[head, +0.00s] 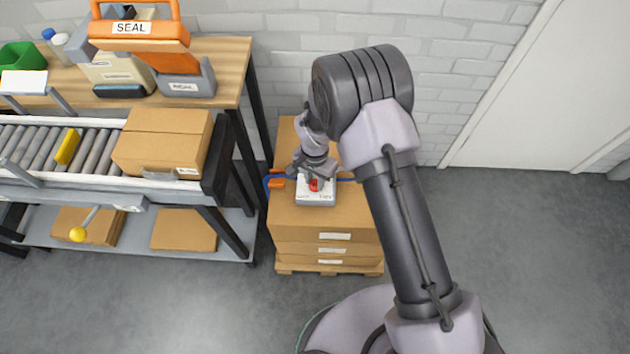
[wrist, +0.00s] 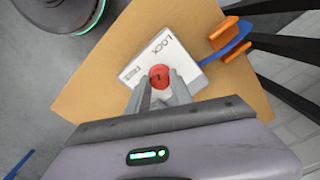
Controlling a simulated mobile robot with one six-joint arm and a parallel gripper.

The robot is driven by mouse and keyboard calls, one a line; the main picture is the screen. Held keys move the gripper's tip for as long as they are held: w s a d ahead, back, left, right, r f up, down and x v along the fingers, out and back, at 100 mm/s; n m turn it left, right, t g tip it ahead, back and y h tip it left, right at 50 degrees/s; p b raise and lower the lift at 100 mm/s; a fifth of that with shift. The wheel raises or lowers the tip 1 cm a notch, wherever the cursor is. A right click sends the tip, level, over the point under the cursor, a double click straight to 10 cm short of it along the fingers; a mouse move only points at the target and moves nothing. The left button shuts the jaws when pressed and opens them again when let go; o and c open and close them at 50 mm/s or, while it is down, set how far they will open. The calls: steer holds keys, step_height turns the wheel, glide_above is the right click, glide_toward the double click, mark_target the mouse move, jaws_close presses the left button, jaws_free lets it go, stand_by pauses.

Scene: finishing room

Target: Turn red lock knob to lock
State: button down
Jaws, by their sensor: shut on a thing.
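The red lock knob (wrist: 159,76) sits on a white plate (wrist: 136,66) printed with LOCK and a second word that I cannot read surely. In the wrist view the knob shows a dark mark on its face. My gripper (wrist: 160,88) is shut on the red knob, its fingers reaching it from below in the picture. In the head view the knob (head: 314,185) is a small red spot on the grey-white box (head: 317,199), under my gripper (head: 314,178). The fingers partly hide the knob and the plate's lower part.
The lock box rests on stacked cardboard boxes (head: 325,225) on a pallet. A blue strap (wrist: 226,48) with orange clips (wrist: 237,53) runs beside it. A roller conveyor (head: 92,150) with a carton (head: 163,141) stands left. Open floor (head: 540,260) lies right.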

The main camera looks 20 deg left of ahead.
mark_target(315, 183)
steer(key=shift+m+b, duration=0.5)
steer(key=shift+m, duration=1.1)
steer(key=c, duration=1.1)
jaws_free()
steer(key=shift+c, duration=0.2)
step_height(315, 183, up, 18)
steer(key=p, duration=0.6)
steer(key=shift+f, duration=0.25)
